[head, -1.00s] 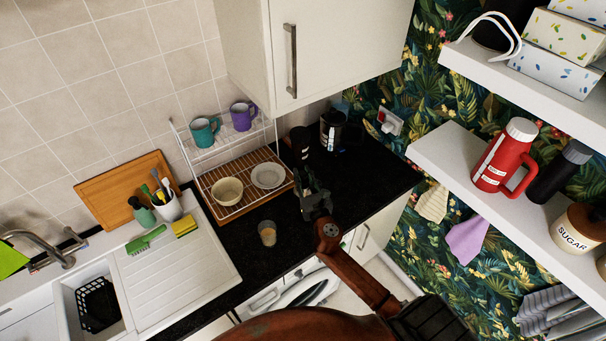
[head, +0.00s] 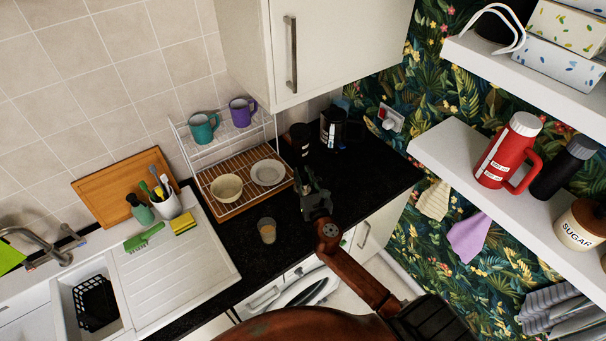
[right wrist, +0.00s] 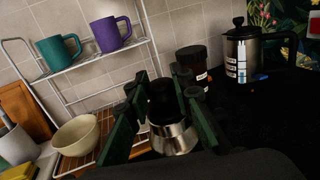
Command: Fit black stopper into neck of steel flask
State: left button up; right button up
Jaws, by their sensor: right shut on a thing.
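My right gripper (head: 308,184) reaches over the black worktop at the front of the dish rack. In the right wrist view its green-edged fingers (right wrist: 161,98) are shut on the black stopper (right wrist: 163,100). The shiny steel flask (right wrist: 174,138) shows directly below the stopper, between the fingers. I cannot tell whether the stopper sits in the neck or is just above it. In the head view the gripper hides the flask. My left gripper is not in view.
A dark labelled jar (right wrist: 191,66) and a steel-and-black press pot (right wrist: 245,52) stand behind. The dish rack (head: 240,203) holds a bowl (head: 227,188) and a plate (head: 268,172). A glass (head: 267,231) stands near the worktop's front edge. Worktop to the right is clear.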

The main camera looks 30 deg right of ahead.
jog(key=shift+f, duration=0.4)
jog(key=o, duration=1.1)
jog(key=shift+s, duration=0.1)
jog(key=v, duration=1.1)
jog(key=shift+s, duration=0.4)
